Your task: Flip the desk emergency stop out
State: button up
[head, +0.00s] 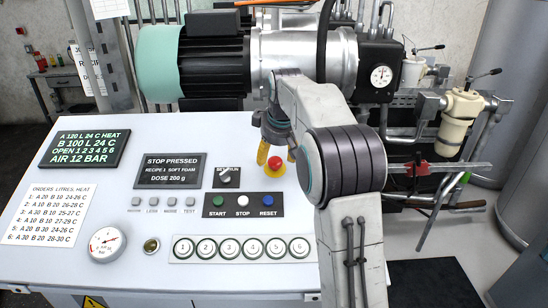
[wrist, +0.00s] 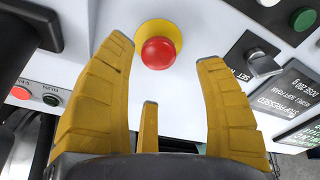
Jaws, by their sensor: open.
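The emergency stop is a red mushroom button (head: 276,163) on a yellow base, on the white sloped desk panel. In the wrist view the red button (wrist: 158,53) sits just beyond and between the yellow fingertips, apart from them. My gripper (wrist: 165,70) is open and empty, with its fingers spread on either side of the button. In the head view my gripper (head: 264,155) shows just left of the button, partly covered by my arm. A small screen (head: 171,170) reads "STOP PRESSED".
A set/run key switch (head: 227,177) lies left of the button. START, STOP and RESET buttons (head: 242,200) lie below it, above a row of numbered buttons (head: 230,248). A motor and pump (head: 205,55) stand behind the panel. A pressure gauge (head: 108,244) is at lower left.

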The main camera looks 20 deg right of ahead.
aim_at(274, 160)
jog(key=shift+p+x, duration=0.65)
jog(key=shift+x, duration=1.7)
jog(key=shift+a, duration=0.1)
jog(key=shift+c, duration=0.3)
